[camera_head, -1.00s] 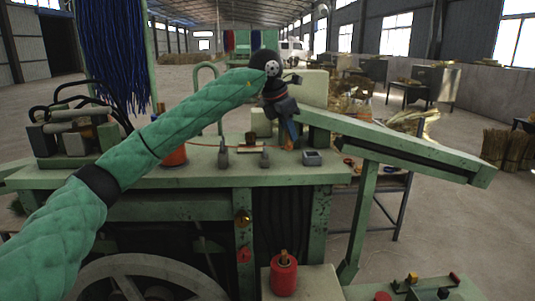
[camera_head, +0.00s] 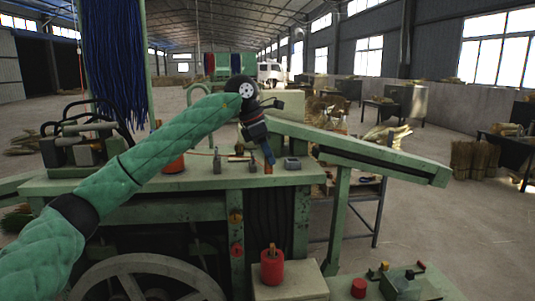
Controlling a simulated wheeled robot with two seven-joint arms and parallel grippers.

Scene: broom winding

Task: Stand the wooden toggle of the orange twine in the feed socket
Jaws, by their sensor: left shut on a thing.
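My left gripper (camera_head: 268,156) is shut on the wooden toggle (camera_head: 268,168), a small brown peg held roughly upright just above or at the green bench top. I cannot tell if its lower end touches. A small grey block with a dark top opening (camera_head: 292,163), apparently the feed socket, stands on the bench just right of the toggle, apart from it in the picture. The orange twine spool (camera_head: 173,163) stands at the left of the bench, partly behind my left arm. My right gripper is out of view.
Two small grey posts (camera_head: 217,162) and a wooden piece stand left of the toggle on the green bench (camera_head: 120,182). A sloping green chute (camera_head: 375,160) runs off to the right. A red spool (camera_head: 271,266) stands on a lower ledge in front.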

